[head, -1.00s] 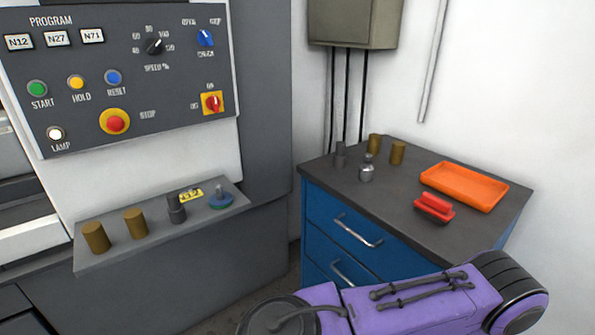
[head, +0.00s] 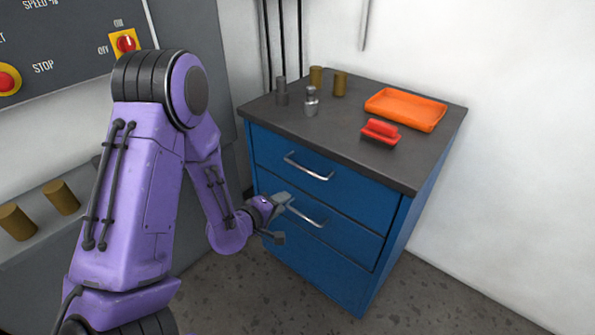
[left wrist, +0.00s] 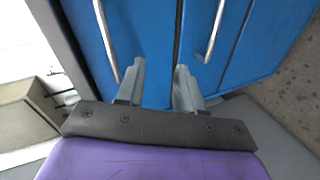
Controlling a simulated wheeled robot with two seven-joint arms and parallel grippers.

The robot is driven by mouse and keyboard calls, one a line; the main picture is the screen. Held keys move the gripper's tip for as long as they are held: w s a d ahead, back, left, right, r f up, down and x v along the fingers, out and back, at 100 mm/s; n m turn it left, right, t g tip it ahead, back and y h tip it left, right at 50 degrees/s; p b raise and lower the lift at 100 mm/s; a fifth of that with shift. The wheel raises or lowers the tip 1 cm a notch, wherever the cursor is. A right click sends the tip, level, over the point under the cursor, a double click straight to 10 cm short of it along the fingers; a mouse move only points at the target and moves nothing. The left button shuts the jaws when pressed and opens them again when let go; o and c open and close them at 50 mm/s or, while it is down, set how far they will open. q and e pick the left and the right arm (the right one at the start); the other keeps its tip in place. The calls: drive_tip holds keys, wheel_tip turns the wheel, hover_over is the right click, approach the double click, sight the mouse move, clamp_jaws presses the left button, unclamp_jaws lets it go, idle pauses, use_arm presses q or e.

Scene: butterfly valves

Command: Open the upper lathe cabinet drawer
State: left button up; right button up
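The blue lathe cabinet (head: 385,235) stands beside the machine with its drawers shut. The upper drawer (head: 355,190) has a silver bar handle (head: 310,172); the drawer below has a similar handle (head: 308,215). In the left wrist view the upper handle (left wrist: 106,45) is at the left and the lower handle (left wrist: 214,32) at the right. My left gripper (head: 281,218) is open and empty in front of the drawers, near the lower handle in the head view. In the left wrist view its fingers (left wrist: 160,72) are spread between the two handles, neither handle between them. My right gripper is out of view.
The machine panel (head: 75,40) and a ledge with brown cylinders (head: 62,197) are at the left. Floor is clear at the cabinet's right front.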

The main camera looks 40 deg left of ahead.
use_arm(q)
drive_tip(key=n+t+h, duration=0.1)
drive_tip(key=t, duration=0.1)
approach(301, 169)
drive_tip(key=shift+n, duration=0.3)
drive_tip(key=x, duration=1)
drive_tip(key=shift+w+d+f, duration=0.1)
drive_tip(key=shift+w, duration=0.3)
clamp_jaws()
